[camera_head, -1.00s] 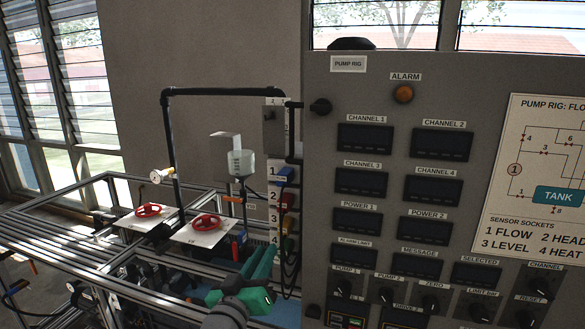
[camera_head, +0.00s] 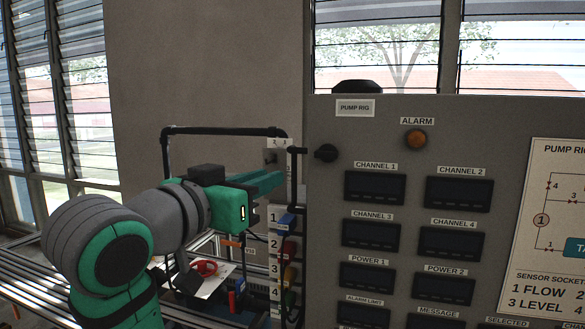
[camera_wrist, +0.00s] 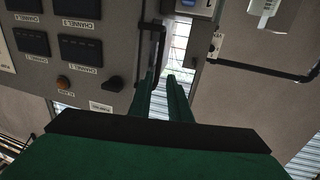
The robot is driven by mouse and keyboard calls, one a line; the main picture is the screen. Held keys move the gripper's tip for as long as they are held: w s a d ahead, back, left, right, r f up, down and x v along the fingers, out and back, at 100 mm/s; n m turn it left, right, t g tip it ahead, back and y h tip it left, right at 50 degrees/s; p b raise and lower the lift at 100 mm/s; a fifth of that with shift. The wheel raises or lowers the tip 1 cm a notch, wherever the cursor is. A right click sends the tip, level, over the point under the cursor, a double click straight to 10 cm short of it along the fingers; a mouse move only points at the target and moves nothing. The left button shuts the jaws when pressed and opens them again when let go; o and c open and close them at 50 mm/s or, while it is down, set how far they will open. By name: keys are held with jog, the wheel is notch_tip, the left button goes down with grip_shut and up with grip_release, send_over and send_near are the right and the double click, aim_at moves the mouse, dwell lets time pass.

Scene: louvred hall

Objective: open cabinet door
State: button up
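The grey cabinet labelled PUMP RIG (camera_head: 320,240) fills the right of the head view, its front carrying displays and labels. A black knob (camera_head: 325,153) sits near its upper left corner; it also shows in the wrist view (camera_wrist: 113,83). My gripper (camera_head: 282,179) reaches toward that edge in the head view. Whether a finger touches the bar, I cannot tell.
An orange alarm lamp (camera_head: 416,139) is on the cabinet front. Left of the cabinet are a numbered strip (camera_head: 274,243) with coloured plugs, black piping (camera_head: 215,131), a red valve wheel (camera_head: 205,268) and a metal frame (camera_head: 25,275). A plain wall and louvred windows stand behind.

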aim_at(293, 169)
jog(key=x, duration=0.8)
jog(key=shift+w+d, duration=0.15)
jog(key=shift+d, duration=0.3)
jog(key=shift+x, duration=0.9)
jog(key=shift+w+a, duration=0.1)
jog(key=shift+a, duration=0.05)
grip_shut()
